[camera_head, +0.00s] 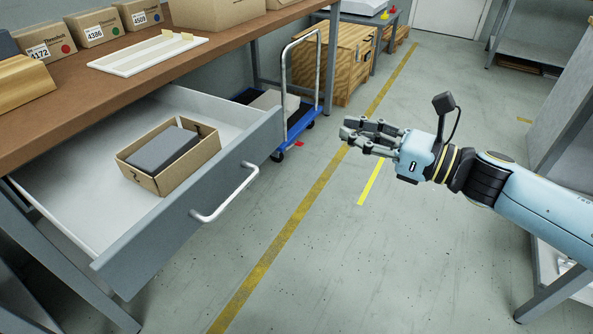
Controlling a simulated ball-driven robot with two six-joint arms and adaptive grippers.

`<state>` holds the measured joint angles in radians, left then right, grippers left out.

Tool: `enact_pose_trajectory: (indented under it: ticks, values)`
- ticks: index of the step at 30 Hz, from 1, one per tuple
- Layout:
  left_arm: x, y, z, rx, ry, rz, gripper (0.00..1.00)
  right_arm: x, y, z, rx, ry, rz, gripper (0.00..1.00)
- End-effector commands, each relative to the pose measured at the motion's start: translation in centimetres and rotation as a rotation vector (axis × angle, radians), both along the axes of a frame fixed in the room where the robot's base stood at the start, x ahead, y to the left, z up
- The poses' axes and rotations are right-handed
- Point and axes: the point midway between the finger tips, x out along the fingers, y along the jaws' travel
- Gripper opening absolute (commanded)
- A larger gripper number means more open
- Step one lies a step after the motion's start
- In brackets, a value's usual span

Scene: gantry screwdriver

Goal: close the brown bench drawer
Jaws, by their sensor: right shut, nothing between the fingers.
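The bench drawer (190,212) under the brown-topped bench (140,82) is pulled well open toward the aisle. Its front is grey with a pale bar handle (226,194), and its inside is white. In it sits an open cardboard box (175,178) holding a dark grey block (163,149). My right gripper (350,135) is shut and empty, held over the aisle to the right of the drawer front, well apart from the handle. Its fingers point left toward the bench. My left gripper is not in view.
A blue trolley (302,120) stands beyond the drawer, with a wooden crate (335,62) behind it. Grey shelving (560,120) lines the right side. The floor between, marked with a yellow line (300,205), is clear.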

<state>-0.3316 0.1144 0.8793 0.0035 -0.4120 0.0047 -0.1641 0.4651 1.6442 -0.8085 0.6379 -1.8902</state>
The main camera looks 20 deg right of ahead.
Motion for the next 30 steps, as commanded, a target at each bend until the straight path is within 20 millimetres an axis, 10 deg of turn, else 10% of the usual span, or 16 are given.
enact_pose_trajectory:
  ticks: [6,30]
  values:
    - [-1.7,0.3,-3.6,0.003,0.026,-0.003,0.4,0.8,-0.5,-2.4,-0.049,-0.025,0.029,0.0]
    - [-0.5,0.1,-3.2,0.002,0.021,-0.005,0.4,11.0,7.3,-2.1,-0.042,-0.025,0.024,0.0]
